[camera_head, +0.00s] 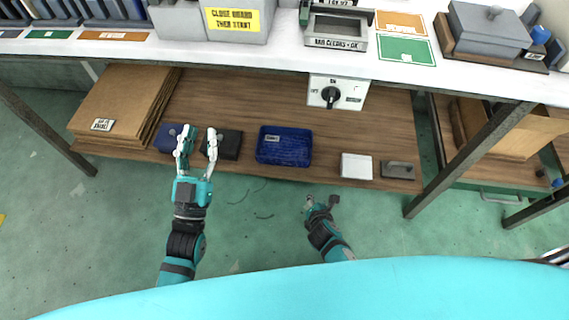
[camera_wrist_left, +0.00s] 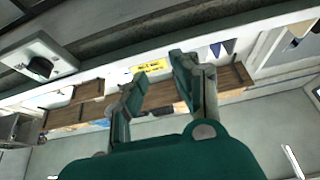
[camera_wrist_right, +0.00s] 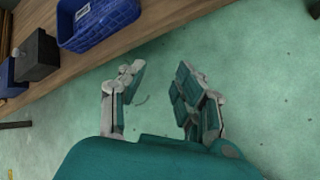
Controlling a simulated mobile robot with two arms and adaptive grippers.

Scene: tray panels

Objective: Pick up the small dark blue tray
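The small dark blue tray (camera_head: 284,146) sits on the wooden lower shelf, near its front edge, in the head view. It also shows at the top left of the right wrist view (camera_wrist_right: 98,24), with a white label on its side. My left gripper (camera_head: 199,140) is open and empty, left of the tray, in front of a black box. My right gripper (camera_head: 321,204) is low and in front of the shelf, a little right of the tray. In the right wrist view its fingers (camera_wrist_right: 160,85) are apart with only floor between them. The left wrist view shows the left fingers (camera_wrist_left: 157,78) apart and empty.
On the shelf (camera_head: 230,95) are a black box (camera_head: 230,145), a blue box (camera_head: 170,138), stacked brown boards (camera_head: 122,106), a white box (camera_head: 356,167) and a grey block (camera_head: 398,170). A switch box (camera_head: 338,92) hangs under the white bench top. Table legs (camera_head: 465,160) stand at both sides.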

